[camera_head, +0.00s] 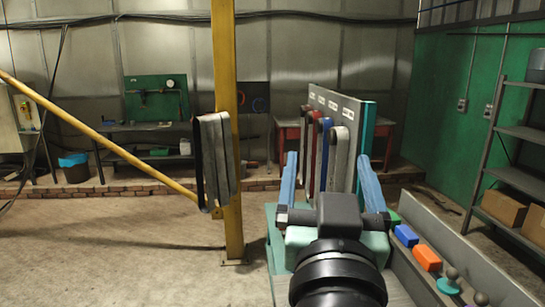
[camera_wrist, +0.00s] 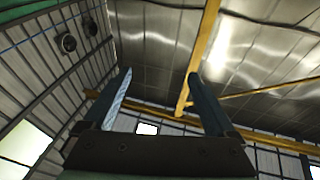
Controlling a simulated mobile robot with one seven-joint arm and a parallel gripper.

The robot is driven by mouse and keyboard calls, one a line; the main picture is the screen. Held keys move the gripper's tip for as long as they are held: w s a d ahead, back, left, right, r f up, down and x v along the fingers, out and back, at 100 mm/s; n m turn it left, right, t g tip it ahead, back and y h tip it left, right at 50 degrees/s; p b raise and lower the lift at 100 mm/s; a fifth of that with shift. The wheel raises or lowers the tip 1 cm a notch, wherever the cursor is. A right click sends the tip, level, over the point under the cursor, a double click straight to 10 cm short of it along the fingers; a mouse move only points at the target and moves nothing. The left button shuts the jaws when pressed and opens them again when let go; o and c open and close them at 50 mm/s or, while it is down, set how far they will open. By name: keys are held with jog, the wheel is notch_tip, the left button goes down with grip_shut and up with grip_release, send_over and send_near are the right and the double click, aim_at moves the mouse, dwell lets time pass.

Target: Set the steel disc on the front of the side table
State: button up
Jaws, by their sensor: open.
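My gripper (camera_head: 328,158) is open, its two blue fingers pointing away from my body and spread apart. In the wrist view the open gripper (camera_wrist: 160,73) has nothing between its fingers, with the roof and walls behind. I cannot pick out the steel disc with certainty. A grey knobbed piece (camera_head: 481,299) at the lower right edge is cut off by the frame, and I cannot tell whether it is the disc. A pale green surface (camera_head: 274,262) shows left of my gripper; I cannot tell whether it is the side table.
An upright panel (camera_head: 343,108) with hanging belts stands just beyond my gripper. A blue block (camera_head: 406,236), an orange block (camera_head: 427,258) and a teal knobbed disc (camera_head: 448,286) lie in a row at right. A yellow post (camera_head: 226,100) stands left. Open floor (camera_head: 110,250) lies at left.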

jog(key=s+a+r+n+t+y, duration=0.1)
jog(key=s+a+r+t, duration=0.2)
jog(key=s+r, duration=0.2)
jog(key=s+a+r+n+t+y, duration=0.1)
jog(key=s+a+r+t+y, duration=0.1)
jog(key=r, duration=0.7)
jog(key=s+a+t, duration=0.1)
jog(key=s+a, duration=0.1)
jog(key=s, duration=0.1)
jog(key=shift+s+a+r+t, duration=0.25)
jog(key=shift+r+t, duration=0.05)
jog(key=shift+f+b, duration=0.95)
jog(key=shift+f, duration=0.05)
